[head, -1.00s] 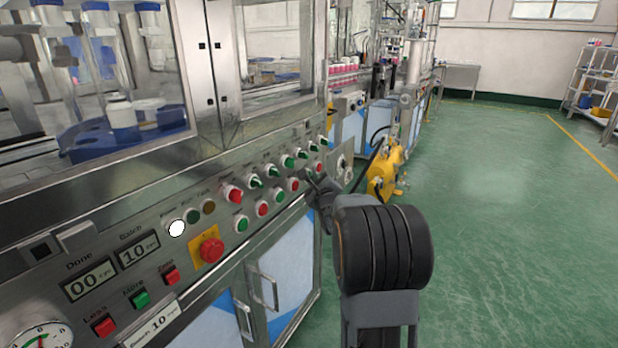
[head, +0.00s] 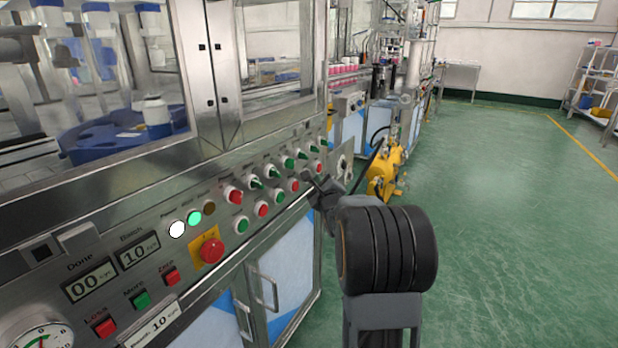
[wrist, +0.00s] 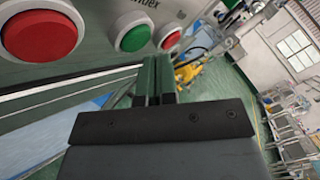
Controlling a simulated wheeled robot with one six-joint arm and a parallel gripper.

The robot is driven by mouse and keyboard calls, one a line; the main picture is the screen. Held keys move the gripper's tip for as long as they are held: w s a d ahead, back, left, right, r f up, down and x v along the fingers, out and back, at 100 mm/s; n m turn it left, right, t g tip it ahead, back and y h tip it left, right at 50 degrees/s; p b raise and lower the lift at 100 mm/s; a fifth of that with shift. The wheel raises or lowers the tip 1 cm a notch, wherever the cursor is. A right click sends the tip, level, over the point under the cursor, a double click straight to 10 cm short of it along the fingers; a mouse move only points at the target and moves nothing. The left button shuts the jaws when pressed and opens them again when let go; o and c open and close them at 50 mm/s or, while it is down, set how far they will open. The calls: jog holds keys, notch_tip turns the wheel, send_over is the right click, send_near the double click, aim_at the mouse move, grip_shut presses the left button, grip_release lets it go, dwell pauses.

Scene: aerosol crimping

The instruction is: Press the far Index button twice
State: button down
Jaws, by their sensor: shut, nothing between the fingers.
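The control panel has a lower row of green and red buttons. A large red button (wrist: 40,30) is nearer, at the upper left. My gripper (wrist: 156,62) is shut and empty, its fingertips just below the green and red pair. In the head view, my gripper (head: 311,181) is at the far end of the lower row and partly hides the buttons there. I cannot tell whether it touches the panel.
A red emergency knob on a yellow plate (head: 211,250) and a lit green lamp (head: 194,217) are on the nearer panel. Cabinet doors with handles (head: 272,290) lie below. A yellow machine (head: 385,175) stands beyond. The green floor at right is clear.

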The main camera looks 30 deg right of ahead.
jog(key=shift+s+d, duration=0.1)
jog(key=shift+s, duration=0.05)
jog(key=shift+s+d+p, duration=0.2)
jog(key=shift+s+d, duration=0.15)
jog(key=shift+s, duration=0.35)
jog(key=shift+s+d+p, duration=0.25)
jog(key=shift+s+d, duration=0.15)
jog(key=shift+s, duration=0.35)
jog(key=shift+s+d+p, duration=0.2)
jog(key=shift+s+d, duration=0.15)
jog(key=shift+s, duration=0.35)
jog(key=s+a+r+n+g+y+p, duration=0.1)
jog(key=s+a+r+n+g+p, duration=0.15)
jog(key=a+r+n+p, duration=0.55)
jog(key=s+a+r+n+g+y+p, duration=0.15)
jog(key=a+r+n+g+p, duration=0.3)
jog(key=p, duration=0.45)
jog(key=s+a+r+n+g+y+p, duration=0.1)
jog(key=s+a+r+n+g+p, duration=0.2)
jog(key=s+a+r+n+p, duration=0.3)
jog(key=s+a+r+n+g+y+p, duration=0.2)
jog(key=s+a+r+n+g+p, duration=0.2)
jog(key=s+a+n+p, duration=0.5)
jog(key=s+r+n, duration=0.2)
jog(key=s, duration=0.2)
jog(key=shift+a+p, duration=0.2)
jog(key=shift+p, duration=0.2)
